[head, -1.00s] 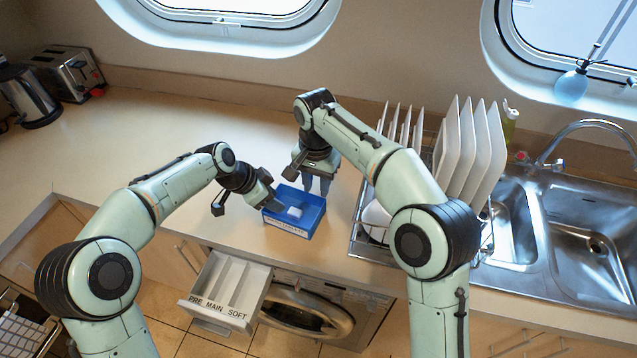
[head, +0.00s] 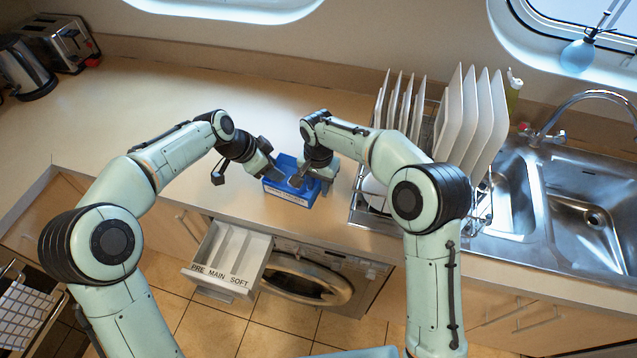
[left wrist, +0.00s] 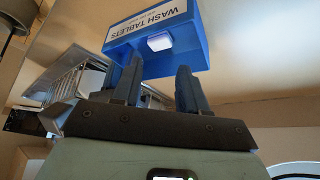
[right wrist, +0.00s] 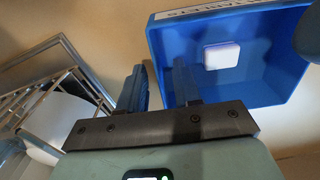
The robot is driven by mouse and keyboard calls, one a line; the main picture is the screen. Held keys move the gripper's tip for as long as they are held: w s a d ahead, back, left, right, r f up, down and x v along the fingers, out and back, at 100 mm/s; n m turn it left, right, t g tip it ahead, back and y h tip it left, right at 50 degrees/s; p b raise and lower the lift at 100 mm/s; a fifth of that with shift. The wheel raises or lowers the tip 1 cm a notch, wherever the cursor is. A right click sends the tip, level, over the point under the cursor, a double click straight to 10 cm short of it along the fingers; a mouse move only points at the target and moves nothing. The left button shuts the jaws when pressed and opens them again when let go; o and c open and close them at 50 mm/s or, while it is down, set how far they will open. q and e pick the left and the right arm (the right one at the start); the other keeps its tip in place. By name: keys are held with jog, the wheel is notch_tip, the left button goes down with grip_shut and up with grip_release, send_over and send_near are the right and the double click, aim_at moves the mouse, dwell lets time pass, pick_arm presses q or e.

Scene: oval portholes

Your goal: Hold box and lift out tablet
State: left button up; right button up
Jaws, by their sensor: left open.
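The blue open box (head: 283,199), labelled WASH TABLETS, sits on the counter near its front edge. The white tablet lies inside it, seen in the right wrist view (right wrist: 221,56) and the left wrist view (left wrist: 159,42). My left gripper (head: 277,172) is at the box's left side, its fingers (left wrist: 158,82) apart with nothing clearly between them. My right gripper (head: 303,184) is at the box's right part. Its fingers (right wrist: 160,85) are parted and empty, one overlapping the box's edge in the right wrist view. Whether either gripper touches the box I cannot tell.
A dish rack (head: 372,215) with upright plates (head: 462,115) stands close to the right of the box, then the sink (head: 585,205). A detergent drawer (head: 228,262) hangs open below the counter edge.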

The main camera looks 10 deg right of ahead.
jog(key=shift+f, duration=0.1)
grip_shut()
pick_arm(q)
jog(key=shift+o, duration=0.3)
jog(key=shift+o, duration=0.8)
jog(key=w+r+m+g, duration=0.3)
jog(key=m, duration=0.3)
jog(key=shift+y, duration=0.5)
jog(key=x, duration=1.2)
jog(key=shift+w+a, duration=0.1)
